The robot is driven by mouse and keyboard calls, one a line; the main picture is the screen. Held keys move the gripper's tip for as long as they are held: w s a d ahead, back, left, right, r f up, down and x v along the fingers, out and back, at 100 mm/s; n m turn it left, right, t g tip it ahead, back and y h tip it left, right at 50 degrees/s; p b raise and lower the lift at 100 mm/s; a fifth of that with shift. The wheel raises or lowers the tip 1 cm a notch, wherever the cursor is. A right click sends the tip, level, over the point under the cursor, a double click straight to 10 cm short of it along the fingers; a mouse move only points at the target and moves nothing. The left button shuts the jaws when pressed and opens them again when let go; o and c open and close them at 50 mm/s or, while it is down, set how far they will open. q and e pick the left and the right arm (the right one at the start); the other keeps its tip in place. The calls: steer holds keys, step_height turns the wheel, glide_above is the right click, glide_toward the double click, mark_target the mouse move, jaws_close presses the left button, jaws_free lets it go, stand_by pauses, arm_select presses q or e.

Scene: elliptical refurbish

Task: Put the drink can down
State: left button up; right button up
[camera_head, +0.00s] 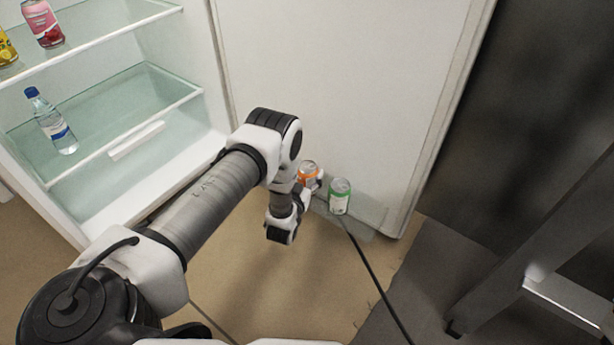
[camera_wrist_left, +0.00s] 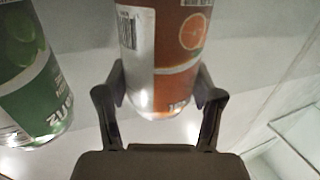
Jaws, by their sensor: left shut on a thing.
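An orange drink can (camera_head: 307,169) with an orange-slice picture is between the fingers of my left gripper (camera_head: 312,184). In the left wrist view the orange can (camera_wrist_left: 182,50) fills the space between the two fingers of the left gripper (camera_wrist_left: 161,92), which is shut on it. A green can (camera_head: 340,197) stands just to the right of it, by the open fridge door. The green can (camera_wrist_left: 32,75) is at the left in the left wrist view, apart from the fingers. Whether the orange can's base touches a surface is hidden. My right gripper is not in view.
The white fridge door (camera_head: 340,80) stands open behind the cans. A glass fridge shelf (camera_head: 150,85) at the left holds a water bottle (camera_head: 52,122). A dark cable runs down from near the green can.

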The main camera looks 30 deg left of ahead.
arm_select(q)
steer(key=shift+f, duration=0.15)
steer(key=o, duration=1.5)
steer(key=shift+c, duration=0.2)
steer(key=shift+s+r, duration=0.15)
steer(key=shift+r, duration=0.1)
steer(key=s+d+f+m+g+h+p, duration=0.1)
steer(key=s+d+f+g+p, duration=0.3)
steer(key=s, duration=0.7)
steer(key=s+d+r+g+h+p, duration=0.15)
steer(key=s+d+g, duration=0.35)
steer(key=s, duration=0.5)
steer(key=s+d+r+g+h, duration=0.1)
steer(key=s+g, duration=0.3)
steer(key=s, duration=0.4)
steer(key=s+d+r+m+g, duration=0.1)
steer(key=s+d+r+g, duration=0.1)
steer(key=s, duration=0.6)
steer(key=shift+d+r+m+g+h, duration=0.35)
steer(key=shift+r+g, duration=0.15)
steer(key=shift+g, duration=0.4)
